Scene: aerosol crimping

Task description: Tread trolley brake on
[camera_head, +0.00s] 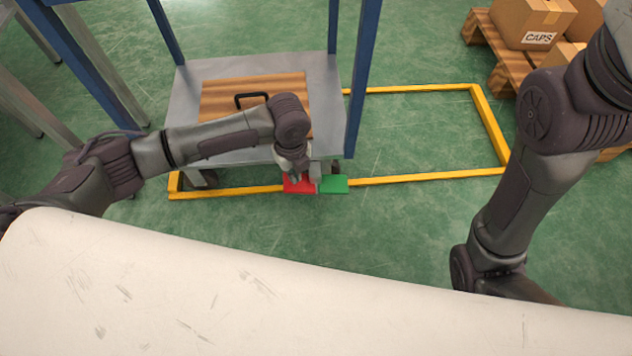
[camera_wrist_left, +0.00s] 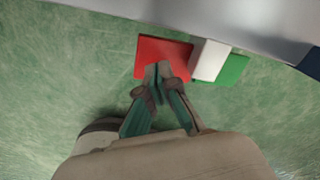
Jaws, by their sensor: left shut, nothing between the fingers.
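The trolley (camera_head: 352,100) has blue posts and a grey lower shelf (camera_head: 185,105). Low on its near side is a red pedal (camera_head: 293,187) beside a green pedal (camera_head: 334,185). In the left wrist view the red pedal (camera_wrist_left: 150,52) and green pedal (camera_wrist_left: 235,69) flank a pale block (camera_wrist_left: 209,59). My left gripper (camera_head: 298,180) reaches down at the red pedal, shut and empty. Its fingertips (camera_wrist_left: 158,70) overlap the red pedal's near edge in the left wrist view; I cannot tell whether they touch it. My right gripper is out of view; only my right arm shows.
A wooden case (camera_head: 225,95) with a black handle lies on the shelf. A yellow floor frame (camera_head: 420,178) surrounds the trolley's bay, whose right part is clear. A pallet (camera_head: 487,40) with cartons, one marked CAPS (camera_head: 530,20), stands at the upper right.

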